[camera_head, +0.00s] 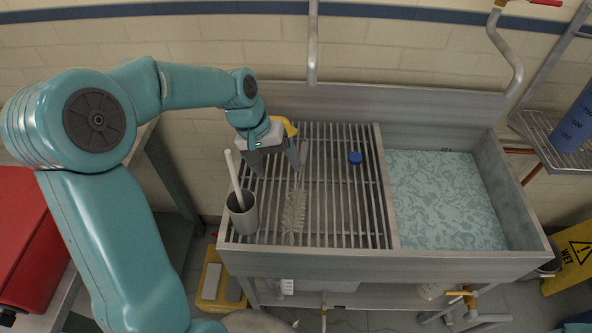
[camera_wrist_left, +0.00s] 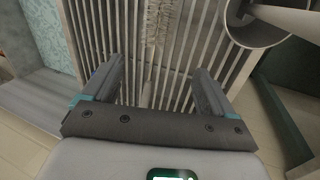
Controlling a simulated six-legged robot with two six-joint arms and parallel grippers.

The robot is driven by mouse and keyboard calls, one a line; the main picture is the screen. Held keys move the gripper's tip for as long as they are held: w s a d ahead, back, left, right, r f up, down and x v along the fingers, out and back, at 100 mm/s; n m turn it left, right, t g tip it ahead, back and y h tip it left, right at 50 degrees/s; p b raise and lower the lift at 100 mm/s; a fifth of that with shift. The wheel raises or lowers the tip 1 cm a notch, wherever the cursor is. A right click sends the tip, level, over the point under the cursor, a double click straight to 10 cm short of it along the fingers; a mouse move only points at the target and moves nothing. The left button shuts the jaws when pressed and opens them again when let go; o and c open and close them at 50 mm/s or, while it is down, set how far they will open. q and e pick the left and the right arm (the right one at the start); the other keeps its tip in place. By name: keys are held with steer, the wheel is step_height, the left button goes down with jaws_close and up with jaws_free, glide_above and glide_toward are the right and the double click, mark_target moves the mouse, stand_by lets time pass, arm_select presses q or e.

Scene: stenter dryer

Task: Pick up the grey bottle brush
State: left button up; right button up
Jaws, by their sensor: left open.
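The grey bottle brush (camera_head: 293,212) lies on the slatted drain rack (camera_head: 345,205), its bristles toward the front and its thin handle toward the back wall. My left gripper (camera_head: 277,165) is open and empty above the rack, over the handle end of the brush. In the left wrist view, the brush's bristles (camera_wrist_left: 158,20) show at the top, and its handle runs down between the two open fingers (camera_wrist_left: 158,72). The fingers look apart from the handle. My right gripper is not in view.
A grey cup (camera_head: 242,219) with a white stick in it stands on the rack left of the brush; it also shows in the wrist view (camera_wrist_left: 240,30). A small blue cap (camera_head: 355,158) lies right of the brush. A water-filled basin (camera_head: 445,200) is at right.

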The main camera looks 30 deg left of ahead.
arm_select(q)
glide_above(294, 189)
steer(key=s+a, duration=0.1)
step_height(294, 189, down, 5)
steer(key=shift+s+a+f, duration=0.1)
steer(key=shift+a, duration=0.05)
steer(key=shift+s+f, duration=0.15)
steer(key=shift+f, duration=0.25)
steer(key=x, duration=0.1)
steer(key=p+x, duration=0.1)
steer(key=x, duration=0.1)
steer(key=p+x, duration=0.1)
steer(key=x, duration=0.1)
steer(key=shift+w+r, duration=0.1)
steer(key=shift+w, duration=0.2)
steer(key=c, duration=1.1)
